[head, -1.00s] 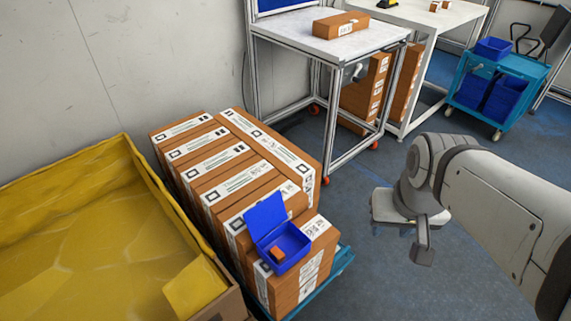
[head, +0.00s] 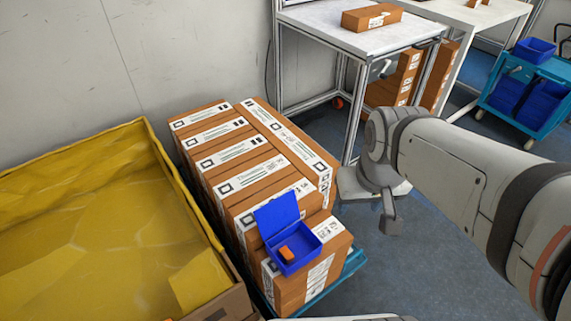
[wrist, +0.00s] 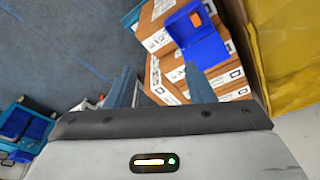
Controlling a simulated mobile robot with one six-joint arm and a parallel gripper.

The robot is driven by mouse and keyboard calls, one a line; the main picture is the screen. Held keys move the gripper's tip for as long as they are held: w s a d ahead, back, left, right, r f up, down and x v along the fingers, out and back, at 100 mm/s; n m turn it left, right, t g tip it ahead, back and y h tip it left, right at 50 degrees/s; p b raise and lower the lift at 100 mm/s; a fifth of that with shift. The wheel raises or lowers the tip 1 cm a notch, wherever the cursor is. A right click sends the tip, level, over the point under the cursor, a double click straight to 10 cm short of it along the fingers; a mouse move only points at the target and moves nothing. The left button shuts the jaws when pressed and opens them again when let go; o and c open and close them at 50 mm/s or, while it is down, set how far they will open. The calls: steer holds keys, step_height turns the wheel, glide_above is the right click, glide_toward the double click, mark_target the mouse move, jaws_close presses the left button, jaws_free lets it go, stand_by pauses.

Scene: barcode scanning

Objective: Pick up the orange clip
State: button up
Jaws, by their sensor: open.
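A small orange block-like item, the orange clip (head: 286,254), lies inside an open blue box (head: 300,250) with its lid raised. The blue box sits on a low front carton of the stack. The clip also shows in the wrist view as a small orange patch (wrist: 196,19) near the top. My gripper (wrist: 158,68) is open, with its two fingers apart and nothing between them. The blue box is ahead of the fingers, up and right in the wrist view, well apart from them. In the head view my arm hangs right of the stack.
Stacked brown cartons (head: 240,160) stand on a turquoise base (head: 352,266). A yellow-lined bin (head: 90,220) is close on their left. A white table (head: 345,32) stands behind, and a turquoise cart (head: 528,92) at back right. The floor right of the stack is open.

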steer(key=o, duration=0.5)
steer(key=w+a+f+n+b, duration=0.2)
steer(key=f+n+b, duration=0.2)
steer(key=f, duration=0.2)
steer(key=w+a+f+n+g+b, duration=0.1)
steer(key=w+a+f+n+b, duration=0.1)
steer(key=f, duration=0.4)
steer(key=w+a+f+n+b, duration=0.2)
steer(key=w+f+n+b, duration=0.1)
steer(key=f+n+b, duration=0.2)
steer(key=shift+w+a+f+n+b, duration=0.1)
steer(key=shift+w+f+n+b, duration=0.3)
steer(key=shift+b, duration=0.6)
steer(key=shift+c, duration=0.2)
steer(key=n+g+b, duration=0.2)
steer(key=n+b, duration=0.8)
steer(key=n, duration=0.2)
glide_above(286, 253)
step_height(286, 253, down, 17)
step_height(286, 253, down, 2)
steer(key=shift+w+a+f+n+b, duration=0.1)
steer(key=shift+f+n+b, duration=0.2)
steer(key=shift+b, duration=0.1)
steer(key=shift+f+b, duration=1.25)
steer(key=shift+f, duration=1.45)
